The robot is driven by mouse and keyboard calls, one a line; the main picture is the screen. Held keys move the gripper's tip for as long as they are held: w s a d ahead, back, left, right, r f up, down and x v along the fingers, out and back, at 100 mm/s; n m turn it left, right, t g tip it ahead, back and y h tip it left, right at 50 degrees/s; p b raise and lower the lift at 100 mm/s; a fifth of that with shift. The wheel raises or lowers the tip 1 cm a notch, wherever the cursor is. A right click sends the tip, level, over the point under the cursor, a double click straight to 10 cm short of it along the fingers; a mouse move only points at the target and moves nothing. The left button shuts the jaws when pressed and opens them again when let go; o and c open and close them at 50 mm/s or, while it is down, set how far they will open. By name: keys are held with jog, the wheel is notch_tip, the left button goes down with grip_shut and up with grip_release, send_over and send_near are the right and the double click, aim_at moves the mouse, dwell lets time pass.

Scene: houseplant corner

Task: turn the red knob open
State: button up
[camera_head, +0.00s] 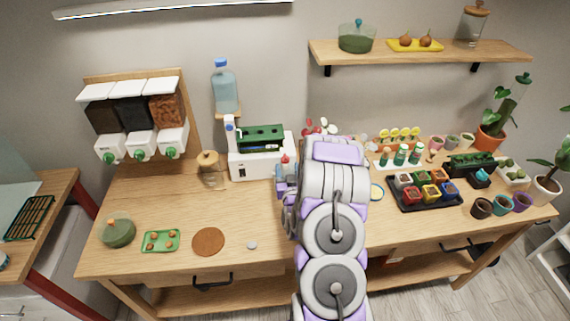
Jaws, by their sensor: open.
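A small red piece (284,159), which may be the red knob, shows just left of my arm, in front of the white machine. My arm covers what lies behind and to the right of it, so its shape and turn cannot be made out. My arm rises from the bottom centre over the middle of the table. Its links hide my gripper, and no fingertips can be made out.
The wooden table (140,205) holds a white machine (250,168), a lidded jar (210,170), a brown disc (208,242) and a green tray (161,241). A black tray of colourful pots (427,208) is at right.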

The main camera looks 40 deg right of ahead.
aim_at(286, 160)
jog(key=shift+w+d+f+b, duration=0.2)
jog(key=shift+b, duration=0.7)
jog(key=shift+w+b, duration=0.15)
jog(key=shift+b, duration=0.8)
jog(key=shift+b, duration=0.95)
jog(key=shift+w+d+r+b, duration=0.1)
jog(key=shift+w+b, duration=0.1)
jog(key=shift+b, duration=0.1)
jog(key=shift+x, duration=2.75)
jog(key=shift+d+r, duration=0.1)
jog(key=c, duration=0.9)
